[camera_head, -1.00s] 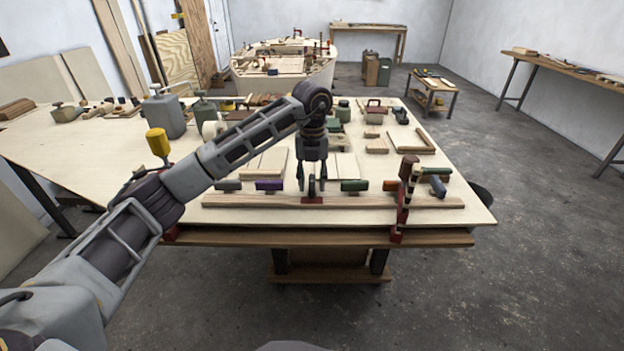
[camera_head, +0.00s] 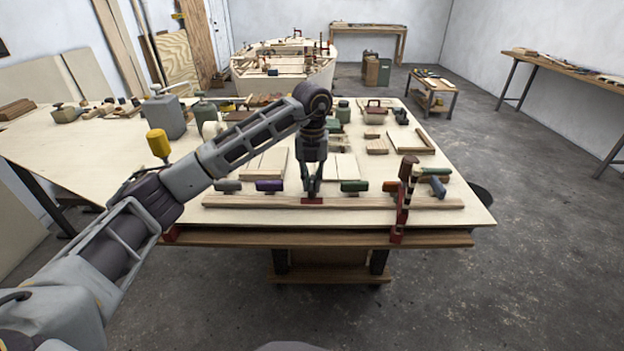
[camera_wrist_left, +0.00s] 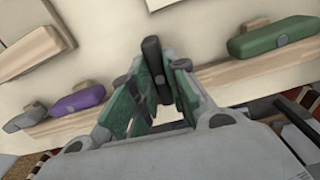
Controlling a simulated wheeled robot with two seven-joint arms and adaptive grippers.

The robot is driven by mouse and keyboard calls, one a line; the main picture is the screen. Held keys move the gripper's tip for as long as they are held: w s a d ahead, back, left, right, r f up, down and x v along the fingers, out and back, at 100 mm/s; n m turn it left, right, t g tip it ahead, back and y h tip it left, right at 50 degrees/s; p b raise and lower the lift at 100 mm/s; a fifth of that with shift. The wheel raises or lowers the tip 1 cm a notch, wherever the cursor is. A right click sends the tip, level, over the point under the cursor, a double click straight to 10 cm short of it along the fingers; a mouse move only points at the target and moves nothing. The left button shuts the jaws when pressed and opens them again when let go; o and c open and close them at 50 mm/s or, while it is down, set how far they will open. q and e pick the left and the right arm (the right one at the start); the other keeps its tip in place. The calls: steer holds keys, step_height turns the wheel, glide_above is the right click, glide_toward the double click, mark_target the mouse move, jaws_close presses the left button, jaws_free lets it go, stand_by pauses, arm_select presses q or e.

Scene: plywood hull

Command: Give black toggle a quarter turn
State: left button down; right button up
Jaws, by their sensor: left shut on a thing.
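The black toggle (camera_wrist_left: 153,58) shows in the left wrist view as a dark, narrow bar between my fingers. It points across the wooden rail (camera_head: 240,201), unlike the purple toggle (camera_head: 269,185) and the green toggle (camera_head: 354,186), which lie along it. My left gripper (camera_head: 312,191) points down at the rail and is shut on the black toggle; it also shows in the left wrist view (camera_wrist_left: 154,82). In the head view the fingers mostly hide the toggle, above a red patch (camera_head: 312,201) on the rail. My right gripper is not in view.
A grey toggle (camera_head: 227,185) sits at the rail's left. A red clamp with a brown handle (camera_head: 406,180) stands upright at the rail's right, close to an orange-red toggle (camera_head: 389,186). Boards and tools lie behind on the plywood bench top (camera_head: 85,150).

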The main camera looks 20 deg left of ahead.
arm_select(q)
steer(key=shift+m+p, duration=0.3)
steer(key=shift+m, duration=0.8)
steer(key=shift+r+m, duration=0.1)
steer(key=shift+m, duration=1.1)
steer(key=shift+m+p, duration=0.3)
steer(key=shift+m, duration=2)
steer(key=m, duration=0.3)
steer(key=shift+m, duration=0.4)
steer(key=m, duration=0.3)
steer(key=shift+m, duration=0.6)
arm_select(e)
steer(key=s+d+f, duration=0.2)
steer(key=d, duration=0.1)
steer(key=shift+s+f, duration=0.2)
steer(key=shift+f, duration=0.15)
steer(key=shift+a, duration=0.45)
